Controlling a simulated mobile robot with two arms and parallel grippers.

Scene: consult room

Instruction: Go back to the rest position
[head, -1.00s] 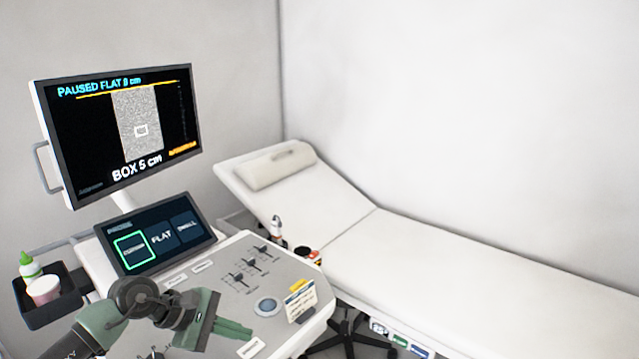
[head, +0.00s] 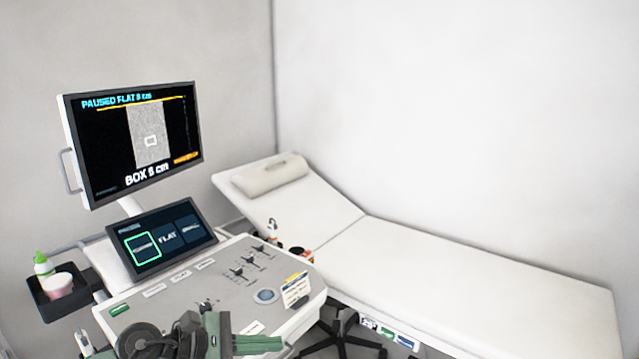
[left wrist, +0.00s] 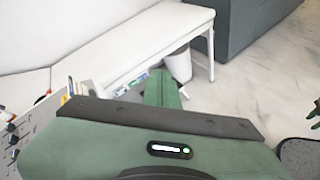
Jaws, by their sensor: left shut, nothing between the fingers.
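My left gripper (head: 262,344) is at the bottom of the head view, low over the front edge of the ultrasound console (head: 215,285). Its green fingers are together with nothing between them. In the left wrist view the shut green fingers (left wrist: 161,88) point away, toward the side of the exam couch. My right gripper does not show in the head view. A dark green fingertip shape at the right edge of the left wrist view is too cut off to identify.
A monitor (head: 133,140) reads "PAUSED FLAT" and "BOX". A touch screen (head: 160,237) below has one outlined tile. A tray (head: 50,308) holds a green-capped bottle (head: 43,264) and a pink cup (head: 59,284). The couch (head: 470,285) stands right. A white bin (left wrist: 178,66) stands by it.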

